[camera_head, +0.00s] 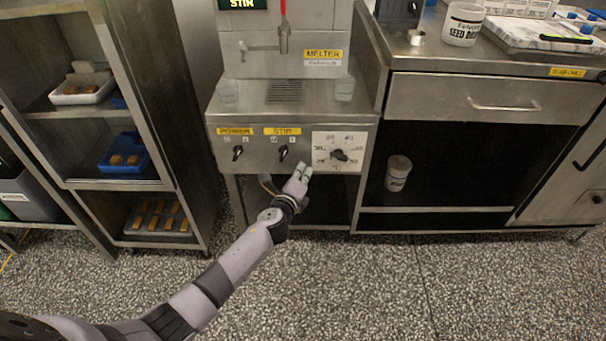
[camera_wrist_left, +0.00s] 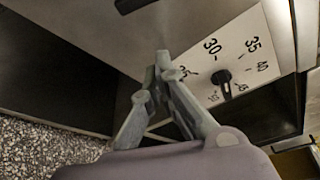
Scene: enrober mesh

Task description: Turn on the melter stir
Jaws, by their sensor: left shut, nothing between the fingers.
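The melter (camera_head: 310,90) is a steel machine with a yellow label and a front control panel. Its stir knob (camera_head: 283,153) is a small black knob under a yellow label, between the power knob (camera_head: 237,153) and the white temperature dial (camera_head: 339,156). I cannot tell the stir knob's exact setting. My left gripper (camera_head: 304,172) is shut and empty, just below and right of the stir knob, apparently apart from it. In the left wrist view the closed fingertips (camera_wrist_left: 163,62) are left of the dial's black knob (camera_wrist_left: 224,76); a dark knob (camera_wrist_left: 135,4) is cut by the top edge. My right gripper is not in view.
A rack (camera_head: 150,90) with trays stands left of the melter. A steel counter (camera_head: 480,70) with a drawer stands right; a white tub (camera_head: 398,173) is on its lower shelf. The speckled floor in front is clear.

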